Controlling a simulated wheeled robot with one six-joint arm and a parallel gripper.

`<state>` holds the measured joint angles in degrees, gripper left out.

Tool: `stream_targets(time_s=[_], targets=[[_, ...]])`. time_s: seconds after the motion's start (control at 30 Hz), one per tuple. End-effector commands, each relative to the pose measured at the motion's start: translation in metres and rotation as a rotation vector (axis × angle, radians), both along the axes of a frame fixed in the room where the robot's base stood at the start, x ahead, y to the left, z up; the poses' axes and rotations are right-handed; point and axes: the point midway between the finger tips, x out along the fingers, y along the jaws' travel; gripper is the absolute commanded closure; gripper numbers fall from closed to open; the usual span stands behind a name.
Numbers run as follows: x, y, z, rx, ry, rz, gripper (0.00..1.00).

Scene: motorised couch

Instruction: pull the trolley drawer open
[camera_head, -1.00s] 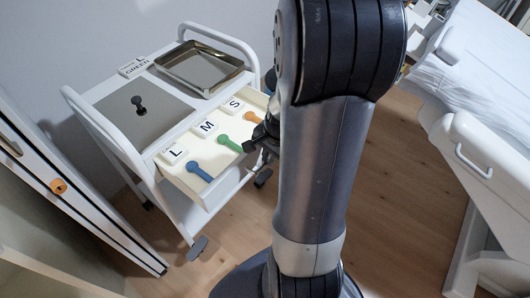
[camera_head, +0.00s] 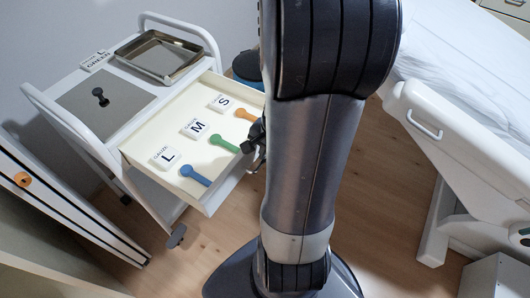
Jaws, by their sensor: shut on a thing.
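The white trolley (camera_head: 92,125) stands at the left of the head view. Its drawer (camera_head: 148,164) is pulled well out toward my arm. Inside lie a blue (camera_head: 195,176), a green (camera_head: 224,144) and an orange (camera_head: 245,115) peg-like piece beside cards marked L (camera_head: 167,158), M (camera_head: 195,128) and S (camera_head: 222,103). My gripper (camera_head: 252,138) is at the drawer's front edge, partly hidden behind my arm. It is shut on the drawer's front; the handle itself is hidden.
On the trolley top are a metal tray (camera_head: 196,66), a dark knob (camera_head: 100,97) and a green-labelled card (camera_head: 97,60). A white couch or bed (camera_head: 445,110) stands at the right. A sliding panel with an orange knob (camera_head: 22,180) is at the left. Wooden floor is free between.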

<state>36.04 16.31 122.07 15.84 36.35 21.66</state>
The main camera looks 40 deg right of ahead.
Motion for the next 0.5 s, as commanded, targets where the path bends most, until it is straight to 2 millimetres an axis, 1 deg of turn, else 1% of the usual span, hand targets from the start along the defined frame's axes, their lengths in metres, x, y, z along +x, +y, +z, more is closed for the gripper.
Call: stream_targets(time_s=[0.13,0.17,0.2,0.4,0.5], targets=[[0.0005,-0.0003,0.0004,-0.001,-0.001,0.000,1.00],[0.0005,-0.0003,0.0004,-0.001,-0.001,0.000,0.87],[0.0005,-0.0003,0.0003,-0.001,-0.001,0.000,0.84],[0.0005,-0.0002,0.0002,-0.001,-0.001,0.000,0.67],[0.0004,-0.0001,0.0002,-0.001,0.000,0.000,0.67]])
